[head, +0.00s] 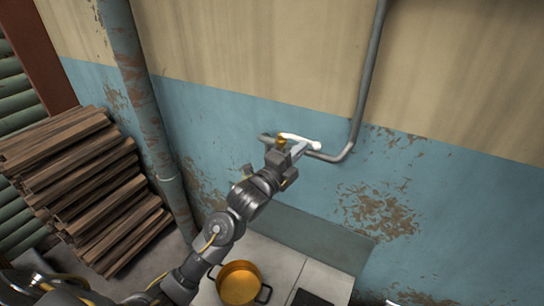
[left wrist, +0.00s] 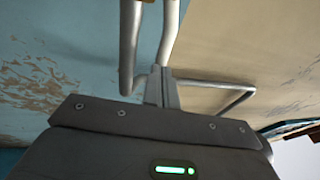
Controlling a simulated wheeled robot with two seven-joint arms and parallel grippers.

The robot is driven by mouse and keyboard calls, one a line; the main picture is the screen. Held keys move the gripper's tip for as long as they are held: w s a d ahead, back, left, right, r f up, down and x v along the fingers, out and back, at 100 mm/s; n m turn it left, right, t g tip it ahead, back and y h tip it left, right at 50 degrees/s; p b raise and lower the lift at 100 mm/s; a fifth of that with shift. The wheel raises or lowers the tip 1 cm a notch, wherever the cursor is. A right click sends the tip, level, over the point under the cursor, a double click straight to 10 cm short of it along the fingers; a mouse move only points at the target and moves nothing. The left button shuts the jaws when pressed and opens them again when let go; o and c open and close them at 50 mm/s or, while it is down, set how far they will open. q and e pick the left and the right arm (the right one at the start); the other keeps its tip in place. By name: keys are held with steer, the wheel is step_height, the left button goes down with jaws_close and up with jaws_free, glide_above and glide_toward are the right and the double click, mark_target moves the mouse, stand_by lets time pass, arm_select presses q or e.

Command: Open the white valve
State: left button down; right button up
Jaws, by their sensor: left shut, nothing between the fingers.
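The white valve (head: 301,140) is a white lever at the end of a grey pipe on the wall, in the middle of the head view. A brass-coloured piece (head: 282,142) sits at its left end. My left gripper (head: 298,151) is just below and in front of the lever, very close to it; I cannot tell whether it touches. In the left wrist view its two fingers (left wrist: 161,80) are together and hold nothing. Grey tubes (left wrist: 130,50) pass beside and beyond the fingertips there; I cannot tell which is the lever. My right gripper does not show.
The wall pipe (head: 367,80) runs down and bends left toward the valve. A thick rusty pipe (head: 143,80) stands to the left, beside stacked wood (head: 85,180). An orange pot (head: 239,284) stands on a pale surface (head: 275,262) below my left arm.

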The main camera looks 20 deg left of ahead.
arm_select(q)
steer(key=shift+w+d, duration=0.4)
steer(key=shift+w, duration=0.1)
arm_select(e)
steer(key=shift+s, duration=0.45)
arm_select(q)
steer(key=shift+r, duration=0.1)
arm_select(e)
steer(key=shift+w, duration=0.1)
